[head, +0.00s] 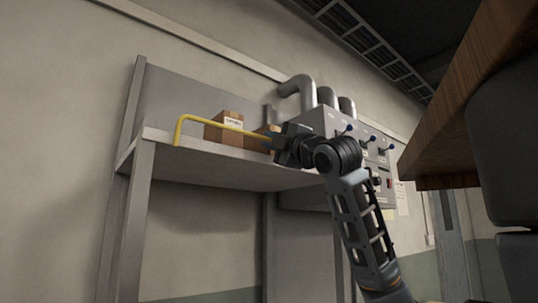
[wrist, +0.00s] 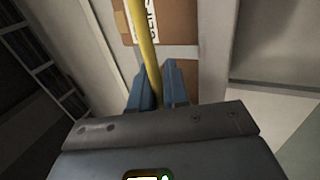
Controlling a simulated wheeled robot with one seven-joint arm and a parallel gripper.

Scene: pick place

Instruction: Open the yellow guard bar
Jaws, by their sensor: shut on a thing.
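The yellow guard bar (head: 215,121) runs along the front of a raised grey shelf in the head view. Its left end bends down to the shelf edge, and its right end reaches my gripper (head: 278,137). In the wrist view the bar (wrist: 146,52) runs down from the top edge to between the two blue fingers of my gripper (wrist: 158,88). The fingers are shut on the bar. The bar's end beyond the fingers is hidden by the gripper body.
Cardboard boxes (head: 228,127) stand on the shelf (head: 215,165) behind the bar. A grey control panel (head: 330,123) with blue-knobbed levers is right of the gripper, with pipes above it. A brown wooden edge (head: 450,120) juts in at the right. Open room lies below the shelf.

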